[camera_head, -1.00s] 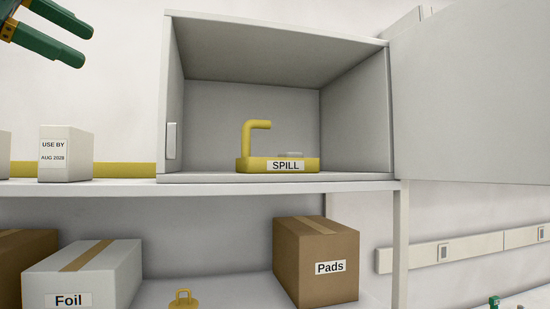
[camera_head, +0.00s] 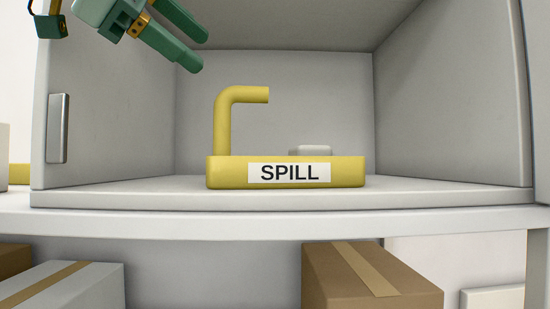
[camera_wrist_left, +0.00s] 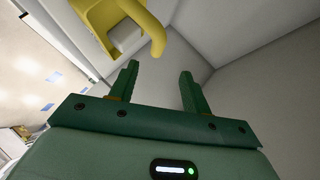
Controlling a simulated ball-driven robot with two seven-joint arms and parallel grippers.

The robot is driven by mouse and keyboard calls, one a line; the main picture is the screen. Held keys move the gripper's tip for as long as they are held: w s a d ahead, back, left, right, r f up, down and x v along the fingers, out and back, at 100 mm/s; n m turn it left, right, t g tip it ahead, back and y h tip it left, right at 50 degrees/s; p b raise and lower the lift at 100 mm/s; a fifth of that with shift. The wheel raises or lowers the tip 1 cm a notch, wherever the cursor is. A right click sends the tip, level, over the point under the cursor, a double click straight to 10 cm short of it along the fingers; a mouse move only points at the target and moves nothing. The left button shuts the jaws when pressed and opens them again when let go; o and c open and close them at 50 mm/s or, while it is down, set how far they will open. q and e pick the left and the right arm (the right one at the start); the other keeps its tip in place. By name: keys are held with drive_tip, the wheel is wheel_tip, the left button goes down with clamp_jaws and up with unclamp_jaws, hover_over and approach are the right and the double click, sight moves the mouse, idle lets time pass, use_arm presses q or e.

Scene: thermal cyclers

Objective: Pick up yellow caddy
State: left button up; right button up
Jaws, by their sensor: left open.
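The yellow caddy (camera_head: 225,174) with a "SPILL" label sits on the floor of an open cabinet in the head view. Its bent yellow handle (camera_head: 223,118) rises at the left and turns right at the top. A small pale block (camera_head: 312,150) shows at its right rear. My left gripper (camera_head: 196,52) is open and empty, above and left of the handle. In the left wrist view its two green fingers (camera_wrist_left: 157,80) are apart, with the caddy (camera_wrist_left: 98,16) and handle (camera_wrist_left: 152,28) beyond their tips, not between them. My right gripper is not in view.
The cabinet has a left wall (camera_head: 100,110) with a metal latch plate (camera_head: 57,128), a right wall (camera_head: 440,100) and a ceiling above. It stands on a white shelf (camera_head: 280,222). Boxes (camera_head: 370,275) sit below. The cabinet floor right of the caddy is clear.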

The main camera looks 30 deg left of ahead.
sight(249, 88)
use_arm(q)
drive_tip(key=x, duration=0.4)
drive_tip(key=p+x, duration=0.1)
drive_tip(key=x, duration=0.3)
drive_tip(key=p+x, duration=0.1)
drive_tip(key=x, duration=0.4)
drive_tip(key=shift+d, duration=0.35)
drive_tip(key=shift+s, duration=0.25)
drive_tip(key=shift+c, duration=1.2)
clamp_jaws()
